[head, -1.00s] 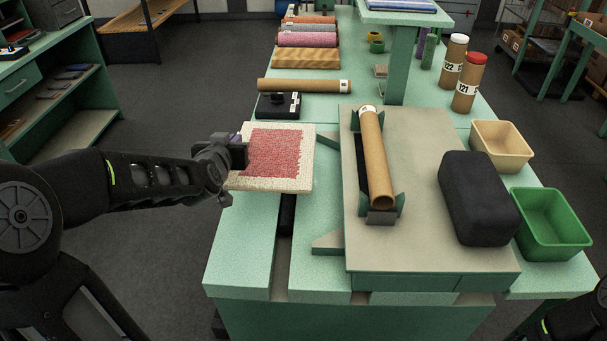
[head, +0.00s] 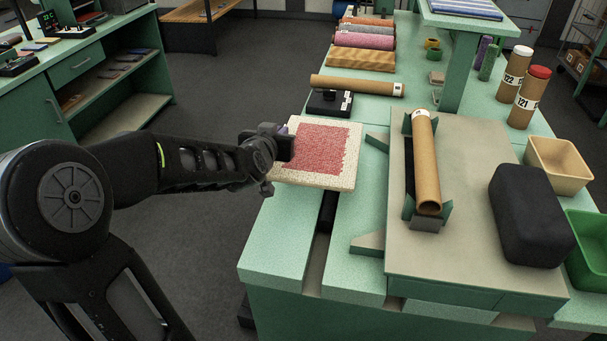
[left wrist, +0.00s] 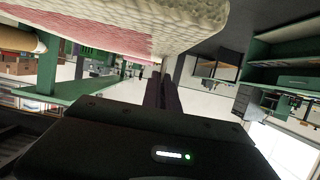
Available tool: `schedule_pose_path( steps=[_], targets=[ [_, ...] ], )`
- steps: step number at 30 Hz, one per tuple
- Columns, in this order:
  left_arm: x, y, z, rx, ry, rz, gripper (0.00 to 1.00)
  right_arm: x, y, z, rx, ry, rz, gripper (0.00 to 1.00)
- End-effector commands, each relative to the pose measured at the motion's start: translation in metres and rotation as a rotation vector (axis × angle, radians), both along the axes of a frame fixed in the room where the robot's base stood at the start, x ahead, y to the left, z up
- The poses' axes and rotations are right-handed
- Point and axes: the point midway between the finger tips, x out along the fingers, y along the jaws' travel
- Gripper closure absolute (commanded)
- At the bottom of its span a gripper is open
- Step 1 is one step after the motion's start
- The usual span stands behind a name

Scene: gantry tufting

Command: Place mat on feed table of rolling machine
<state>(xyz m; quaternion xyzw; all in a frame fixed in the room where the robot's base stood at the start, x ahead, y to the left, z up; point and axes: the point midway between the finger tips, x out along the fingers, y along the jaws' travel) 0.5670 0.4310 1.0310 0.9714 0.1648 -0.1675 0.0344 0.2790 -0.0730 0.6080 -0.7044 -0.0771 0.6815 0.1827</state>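The mat (head: 348,168) is a cream slab with a red tufted middle. In the head view it is at the left edge of the green bench, left of the machine. Its cream side also shows large at the top of the left wrist view (left wrist: 200,30). My left gripper (head: 282,148) is at the mat's left edge, with a dark finger over its top; the fingers (left wrist: 164,90) look close together, and their contact is partly hidden. The rolling machine has a grey-beige plate (head: 465,190) bearing a cardboard tube (head: 427,165) in a green cradle. My right gripper is out of view.
A black rounded block (head: 530,215) lies on the plate's right side. Beige (head: 560,160) and green (head: 590,245) bins stand right of it. A dark device (head: 330,102) and a lying tube (head: 355,86) are behind the mat. Green bench surface (head: 280,245) in front is bare.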

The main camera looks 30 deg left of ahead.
Motion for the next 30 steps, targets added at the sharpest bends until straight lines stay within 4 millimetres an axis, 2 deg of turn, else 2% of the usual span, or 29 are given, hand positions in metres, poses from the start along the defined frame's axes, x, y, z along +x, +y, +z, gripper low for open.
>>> schedule_pose_path(
  steps=[3,7,10,20,27,30],
  targets=[
    [0.0,-0.001,-0.026,0.0,0.005,-0.002,1.0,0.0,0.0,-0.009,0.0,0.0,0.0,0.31],
    [0.0,-0.001,-0.047,-0.001,0.004,-0.001,1.0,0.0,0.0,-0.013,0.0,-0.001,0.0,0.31],
    [0.0,0.0,-0.053,0.001,0.001,0.0,1.0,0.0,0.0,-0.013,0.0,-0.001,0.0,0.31],
    [0.0,0.0,-0.056,0.001,0.001,0.0,1.0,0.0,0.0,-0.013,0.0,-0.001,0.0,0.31],
    [0.0,0.0,-0.088,0.001,0.003,-0.001,1.0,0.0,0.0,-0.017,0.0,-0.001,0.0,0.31],
    [0.0,0.0,-0.092,0.001,0.0,-0.001,1.0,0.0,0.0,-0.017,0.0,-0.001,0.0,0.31]
  ],
)
